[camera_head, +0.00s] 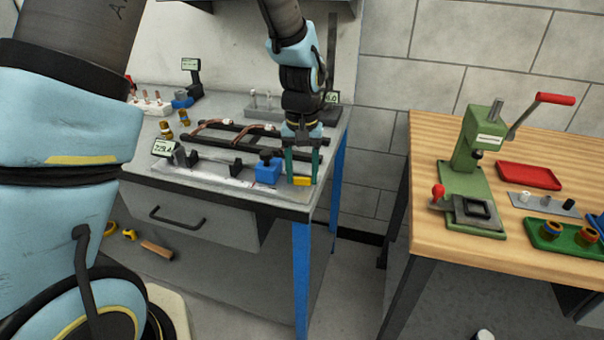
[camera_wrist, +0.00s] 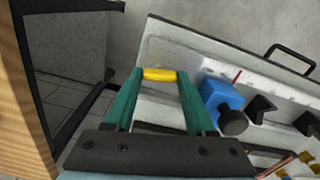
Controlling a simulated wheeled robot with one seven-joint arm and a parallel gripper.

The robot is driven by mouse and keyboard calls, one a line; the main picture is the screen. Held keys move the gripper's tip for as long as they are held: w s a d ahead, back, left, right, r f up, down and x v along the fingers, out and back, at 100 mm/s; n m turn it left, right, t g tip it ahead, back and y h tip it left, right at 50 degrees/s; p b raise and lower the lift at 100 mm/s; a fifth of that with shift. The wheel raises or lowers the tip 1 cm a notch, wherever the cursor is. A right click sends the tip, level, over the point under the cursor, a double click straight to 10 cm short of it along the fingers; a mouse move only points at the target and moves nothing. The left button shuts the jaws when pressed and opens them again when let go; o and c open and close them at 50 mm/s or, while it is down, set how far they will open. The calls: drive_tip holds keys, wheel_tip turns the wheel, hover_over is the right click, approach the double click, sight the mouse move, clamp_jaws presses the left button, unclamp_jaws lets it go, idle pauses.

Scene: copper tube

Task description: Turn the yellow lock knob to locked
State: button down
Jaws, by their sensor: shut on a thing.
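The yellow lock knob (camera_head: 302,181) is a small bar near the front right corner of the grey workbench. It also shows in the wrist view (camera_wrist: 159,75), lying crosswise between the green fingertips. My gripper (camera_head: 302,178) points down at the bench corner, and its two green fingers are shut on the yellow knob, one at each end. The gripper also fills the middle of the wrist view (camera_wrist: 158,77). A blue block (camera_head: 267,169) with a dark round knob sits just left of the fingers. What lies under the yellow knob is hidden.
A measuring rail (camera_head: 225,178) with black stops runs along the bench front. Copper tubes (camera_head: 213,126) lie on a black rack behind. A wooden table (camera_head: 500,240) with a green press (camera_head: 474,150) stands right, across a gap. The bench edge is close to the fingers.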

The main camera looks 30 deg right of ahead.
sight(302, 177)
drive_tip(key=shift+m, duration=1.1)
drive_tip(key=shift+c, duration=1.2)
unclamp_jaws()
wheel_tip(302, 177, up, 11)
drive_tip(key=b, duration=0.2)
drive_tip(key=shift+f, duration=0.1)
